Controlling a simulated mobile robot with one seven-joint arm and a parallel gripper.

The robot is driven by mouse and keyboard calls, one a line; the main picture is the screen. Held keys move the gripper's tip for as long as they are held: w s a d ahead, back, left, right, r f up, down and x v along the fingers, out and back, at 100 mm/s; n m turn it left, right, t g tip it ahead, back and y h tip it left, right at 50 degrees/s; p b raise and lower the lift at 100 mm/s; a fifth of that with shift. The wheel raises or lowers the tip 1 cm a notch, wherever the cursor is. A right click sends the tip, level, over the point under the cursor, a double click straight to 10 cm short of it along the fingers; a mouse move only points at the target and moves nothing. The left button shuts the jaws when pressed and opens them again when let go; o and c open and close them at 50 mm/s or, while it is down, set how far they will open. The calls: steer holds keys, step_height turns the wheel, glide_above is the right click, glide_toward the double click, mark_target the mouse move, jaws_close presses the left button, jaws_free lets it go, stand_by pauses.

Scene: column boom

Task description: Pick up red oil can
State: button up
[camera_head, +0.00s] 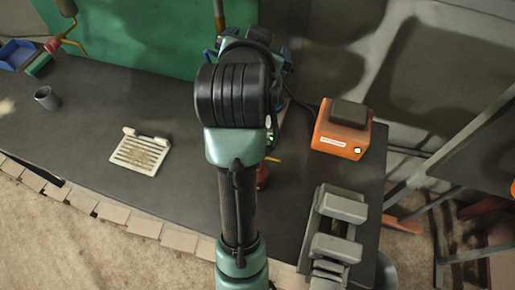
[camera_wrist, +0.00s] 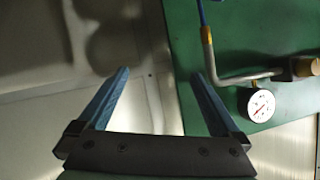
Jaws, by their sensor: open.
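A small red object (camera_head: 262,177), likely the red oil can, stands on the dark bench in the head view. My arm hides most of it; a thin yellow-orange piece shows just above it. My gripper (camera_wrist: 160,76) is open in the wrist view, its two blue fingers wide apart with nothing between them. In the head view it is mostly hidden behind my wrist, at the back of the bench near the green panel, beyond the red object. The red object does not show in the wrist view.
An orange box (camera_head: 342,130) with a dark top and a grey metal vise-like block (camera_head: 336,225) are to the right. A cream slotted tray (camera_head: 141,152) and dark cup (camera_head: 47,98) are left. A gauge (camera_wrist: 261,105) and pipe are by the green panel (camera_wrist: 230,35).

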steer(key=s+f+m+g+h, duration=0.1)
steer(key=s+f+m+g, duration=0.2)
steer(key=f, duration=0.5)
steer(key=s+f+m+g+h, duration=0.1)
steer(key=s+f+m+g, duration=0.2)
steer(key=f, duration=0.5)
steer(key=s+a+f+m+g+h+p, duration=0.1)
steer(key=s+f+m+g, duration=0.2)
steer(key=f, duration=0.6)
steer(key=shift+m+g, duration=0.6)
steer(key=shift+g, duration=0.6)
steer(key=shift+p+x, duration=0.7)
steer(key=shift+x, duration=2.4)
steer(key=shift+w+a, duration=0.1)
steer(key=shift+w, duration=0.05)
steer(key=shift+c, duration=0.2)
jaws_close()
